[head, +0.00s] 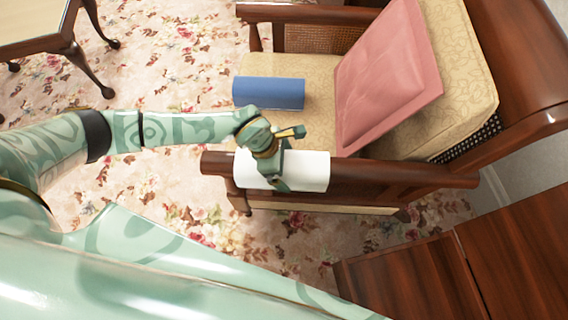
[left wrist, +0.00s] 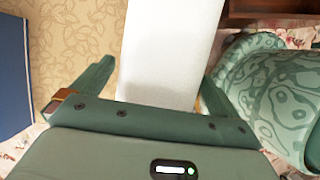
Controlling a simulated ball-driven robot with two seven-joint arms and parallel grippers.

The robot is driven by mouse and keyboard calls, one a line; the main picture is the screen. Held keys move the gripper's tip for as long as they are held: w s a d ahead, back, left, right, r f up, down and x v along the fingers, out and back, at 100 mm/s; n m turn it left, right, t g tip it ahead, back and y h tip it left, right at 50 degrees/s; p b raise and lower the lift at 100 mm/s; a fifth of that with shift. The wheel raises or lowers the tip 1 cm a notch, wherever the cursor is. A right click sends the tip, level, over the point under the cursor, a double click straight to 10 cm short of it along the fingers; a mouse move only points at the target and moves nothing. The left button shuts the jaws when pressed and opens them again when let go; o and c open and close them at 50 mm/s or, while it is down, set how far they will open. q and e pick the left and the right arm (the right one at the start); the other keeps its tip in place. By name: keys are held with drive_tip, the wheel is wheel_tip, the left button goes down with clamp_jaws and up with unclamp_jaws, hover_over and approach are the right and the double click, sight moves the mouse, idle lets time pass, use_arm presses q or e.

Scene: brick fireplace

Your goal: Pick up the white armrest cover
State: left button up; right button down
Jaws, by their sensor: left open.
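The white armrest cover (head: 309,171) lies draped over the near wooden armrest of the chair in the head view. My left gripper (head: 288,158) is over the cover's left part and hides some of it. In the left wrist view the cover (left wrist: 168,50) runs up between the two open fingers of the left gripper (left wrist: 155,85). A finger stands on each side of the cover. Whether the fingers touch it I cannot tell. My right gripper is not in view.
A dark wooden surface (head: 420,285) is at the lower right. A small table (head: 30,30) stands at the upper left on the floral carpet (head: 165,80).

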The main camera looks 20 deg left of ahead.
use_arm(q)
drive_tip(key=c, duration=0.9)
drive_tip(key=shift+r, duration=0.1)
